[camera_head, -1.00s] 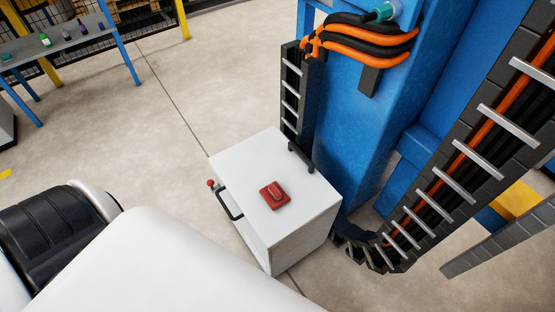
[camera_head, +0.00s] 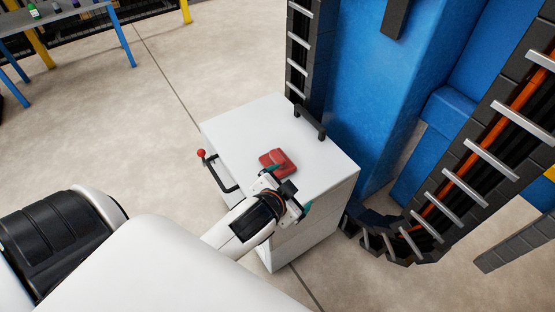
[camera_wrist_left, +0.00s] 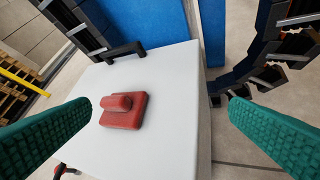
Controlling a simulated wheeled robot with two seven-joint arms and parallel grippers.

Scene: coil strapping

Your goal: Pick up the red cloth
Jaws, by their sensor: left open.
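The red cloth (camera_head: 278,162) lies folded on the white top of a cabinet (camera_head: 240,125), with a rolled piece on its upper face. My left gripper (camera_head: 290,190) is over the near part of the cabinet top, just in front of the cloth, and covers a little of its near edge. In the left wrist view the cloth (camera_wrist_left: 124,110) shows whole, left of centre between the two green fingers. The fingers (camera_wrist_left: 160,118) are wide apart with nothing between their tips. My right gripper is not in these views.
The cabinet has a dark handle (camera_head: 222,178) and a red knob (camera_head: 201,153) at its left side. A blue column (camera_head: 375,90) and black cable chains (camera_head: 445,220) stand close behind and right. A table (camera_head: 60,18) with bottles is far left.

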